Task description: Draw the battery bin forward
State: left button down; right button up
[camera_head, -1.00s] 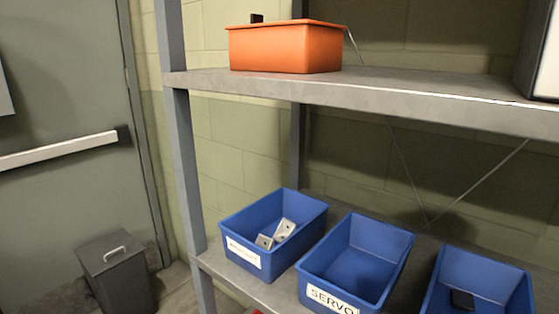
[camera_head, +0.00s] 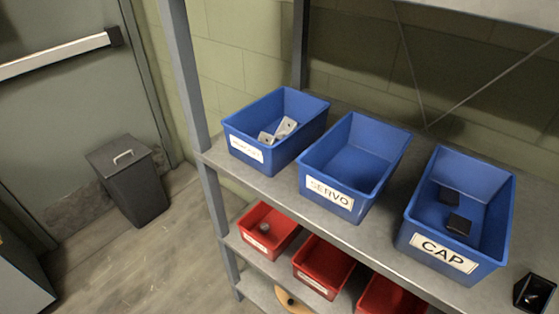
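No bin with a readable battery label shows in the head view. Three blue bins stand in a row on the middle shelf: the left bin (camera_head: 263,155) has a label too small to read and holds light metal brackets, the SERVO bin (camera_head: 331,199) looks empty, and the CAP bin (camera_head: 442,256) holds small black blocks. On the shelf below are three red bins: a left red bin (camera_head: 264,236) with a small grey piece inside, a middle red bin (camera_head: 318,275), and a right red bin (camera_head: 385,296) cut by the frame edge. Their labels are unreadable or hidden. Neither gripper is in view.
The grey shelf's left post (camera_head: 187,110) stands in front of the wall. A small black open box (camera_head: 533,291) sits right of the CAP bin. A dark lidded bin (camera_head: 132,180) stands on the floor by the door (camera_head: 60,120).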

aim_at(382, 296)
jog(key=z, duration=1.2)
